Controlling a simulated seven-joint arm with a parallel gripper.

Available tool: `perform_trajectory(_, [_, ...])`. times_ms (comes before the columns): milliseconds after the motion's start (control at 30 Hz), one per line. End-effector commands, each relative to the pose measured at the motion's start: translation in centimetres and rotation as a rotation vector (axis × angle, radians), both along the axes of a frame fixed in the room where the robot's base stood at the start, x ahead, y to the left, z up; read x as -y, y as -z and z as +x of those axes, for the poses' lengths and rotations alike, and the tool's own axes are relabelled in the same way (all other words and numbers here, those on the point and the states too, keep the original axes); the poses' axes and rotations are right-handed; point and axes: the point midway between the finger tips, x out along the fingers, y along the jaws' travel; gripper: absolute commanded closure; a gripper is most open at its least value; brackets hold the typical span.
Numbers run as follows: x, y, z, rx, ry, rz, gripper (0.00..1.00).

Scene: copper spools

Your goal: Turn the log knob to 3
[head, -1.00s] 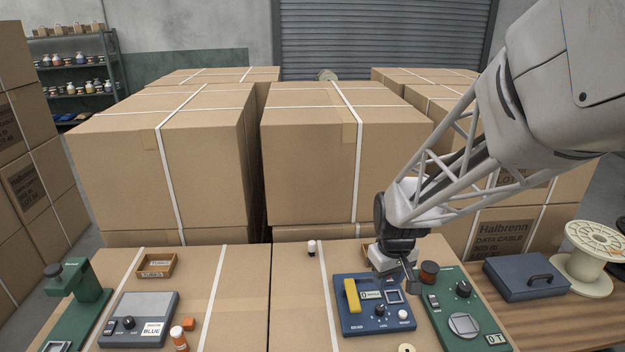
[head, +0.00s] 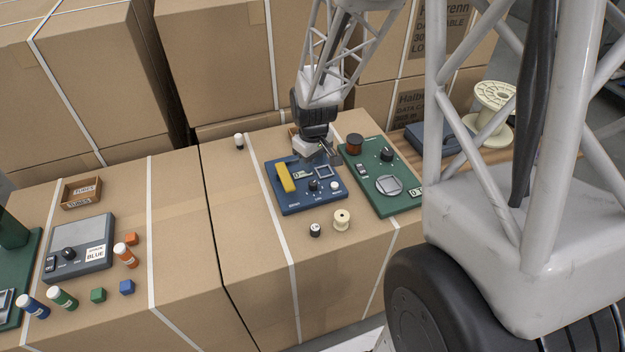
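The blue panel (head: 300,203) lies on a carton top and carries a yellow bar (head: 285,178), a small display (head: 302,174), a square framed window (head: 324,171), a dark knob (head: 313,186) and a white button (head: 334,185). The green panel (head: 405,203) beside it carries another dark knob (head: 387,155). The lettering is too small to read, so I cannot tell which knob is labelled log. My gripper (head: 335,158) hangs above the gap between both panels, near the blue panel's back right corner. It holds nothing I can make out; its finger opening is unclear.
A copper spool (head: 354,143) stands on the green panel's back corner. A cream spool (head: 342,220) and a small dark-and-white cylinder (head: 315,230) stand before the blue panel. A grey device (head: 80,247), tubes and coloured blocks are at the left. Carton stacks rise behind.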

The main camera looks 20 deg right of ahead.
Motion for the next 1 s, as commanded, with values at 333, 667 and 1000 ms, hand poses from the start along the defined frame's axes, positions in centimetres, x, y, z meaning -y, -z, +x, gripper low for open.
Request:
perform_trajectory(333, [0.0,1.3,0.0,0.0,0.0,0.0,0.62])
perform_trajectory(667, [0.0,4.7,0.0,-0.001,0.0,0.001,0.62])
perform_trajectory(1000, [0.0,7.3,0.0,0.0,0.0,0.0,0.62])
